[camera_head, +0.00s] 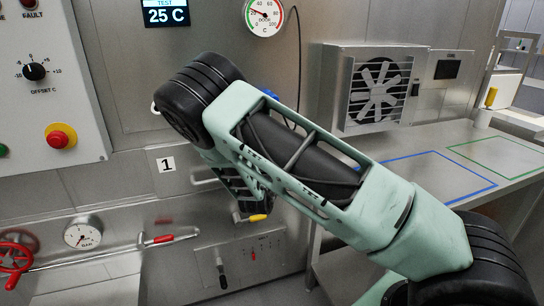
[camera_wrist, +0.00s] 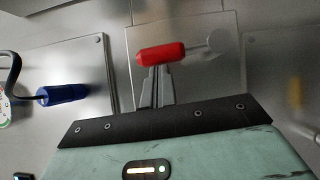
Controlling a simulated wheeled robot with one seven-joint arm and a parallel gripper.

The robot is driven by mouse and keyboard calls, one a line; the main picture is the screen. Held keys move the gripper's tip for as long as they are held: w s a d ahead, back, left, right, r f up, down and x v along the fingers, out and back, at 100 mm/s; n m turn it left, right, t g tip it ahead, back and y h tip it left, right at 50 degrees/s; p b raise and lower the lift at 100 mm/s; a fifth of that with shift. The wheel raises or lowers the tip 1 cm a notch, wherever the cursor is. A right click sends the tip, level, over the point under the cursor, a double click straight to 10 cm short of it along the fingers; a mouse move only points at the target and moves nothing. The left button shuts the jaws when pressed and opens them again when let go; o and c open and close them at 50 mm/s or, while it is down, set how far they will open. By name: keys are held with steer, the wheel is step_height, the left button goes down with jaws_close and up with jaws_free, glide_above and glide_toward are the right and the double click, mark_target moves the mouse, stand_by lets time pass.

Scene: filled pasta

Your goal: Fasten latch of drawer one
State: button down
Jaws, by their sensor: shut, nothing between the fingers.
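In the wrist view, a lever with a red grip (camera_wrist: 160,53) lies crosswise on a steel plate (camera_wrist: 190,85), its round pivot at the right. My gripper (camera_wrist: 157,74) has its two fingers together, with the tips right at the red grip's near side. I cannot tell whether they touch it, and nothing is between them. In the head view, the label "1" (camera_head: 167,164) is on the steel front left of my arm. My arm hides the red lever and most of the gripper there.
A blue grip (camera_wrist: 62,95) is left of the red lever in the wrist view. A yellow grip (camera_head: 257,217) shows below my arm. A red valve lever (camera_head: 160,240) and a gauge (camera_head: 83,234) are at lower left. A fan unit (camera_head: 377,92) stands on the right-hand counter.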

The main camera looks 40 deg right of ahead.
steer(key=shift+s+d+r, duration=0.1)
steer(key=shift+d+r, duration=0.1)
steer(key=shift+d, duration=0.2)
stand_by(0.4)
steer(key=shift+a, duration=0.1)
